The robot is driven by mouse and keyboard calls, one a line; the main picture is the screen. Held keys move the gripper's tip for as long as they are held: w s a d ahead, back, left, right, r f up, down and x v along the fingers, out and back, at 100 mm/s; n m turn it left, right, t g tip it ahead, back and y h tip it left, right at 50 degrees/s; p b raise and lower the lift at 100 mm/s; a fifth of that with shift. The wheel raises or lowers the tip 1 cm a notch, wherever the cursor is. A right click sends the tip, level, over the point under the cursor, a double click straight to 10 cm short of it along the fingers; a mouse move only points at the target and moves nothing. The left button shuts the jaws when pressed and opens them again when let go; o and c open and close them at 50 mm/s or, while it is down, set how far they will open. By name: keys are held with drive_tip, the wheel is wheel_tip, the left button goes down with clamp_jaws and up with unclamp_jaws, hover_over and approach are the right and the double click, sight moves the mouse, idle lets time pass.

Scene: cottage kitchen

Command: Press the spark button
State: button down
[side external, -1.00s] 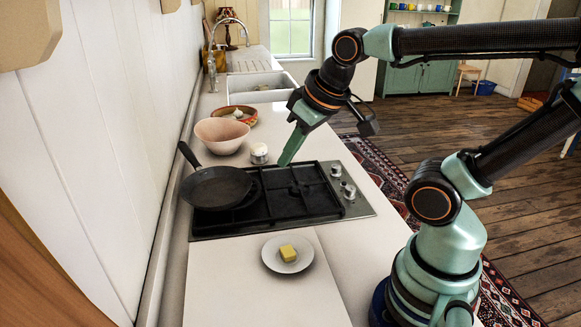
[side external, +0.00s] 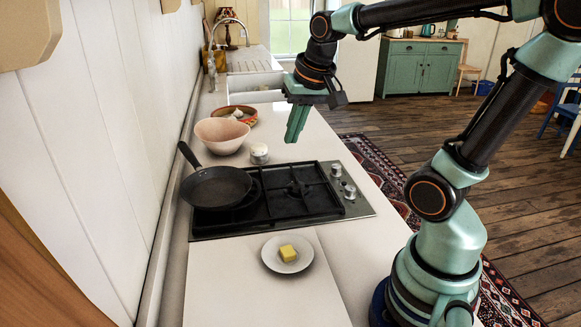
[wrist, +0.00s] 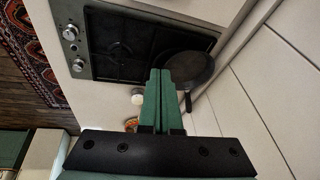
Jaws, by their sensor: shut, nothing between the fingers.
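The hob (side external: 270,225) is a black-grated, steel-edged cooktop set in the pale counter. Its control knobs (side external: 350,190) line the right end of the hob and also show at the upper left of the wrist view (wrist: 70,33). A small detail between the knobs (wrist: 73,48) may be the spark button, but it is too small to tell. My gripper (side external: 291,139) is shut and empty, pointing down above the counter behind the hob, apart from the knobs. In the wrist view its green fingers (wrist: 159,73) are together.
A black frying pan (side external: 216,187) stands on the hob's left side. A plate (side external: 270,262) with butter (side external: 288,251) is in front.

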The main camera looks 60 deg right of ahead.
drive_tip(key=w+d+f+m+g, duration=0.1)
drive_tip(key=w+d+m+g, duration=0.1)
drive_tip(key=d+m, duration=0.5)
drive_tip(key=m+g, duration=0.2)
drive_tip(key=m, duration=1.1)
hover_over(344, 182)
wheel_tip(344, 182, down, 9)
drive_tip(key=shift+y, duration=0.4)
drive_tip(key=shift+s+f, duration=0.1)
drive_tip(key=shift+f, duration=0.05)
wheel_tip(344, 182, down, 14)
drive_tip(key=shift+r, duration=0.1)
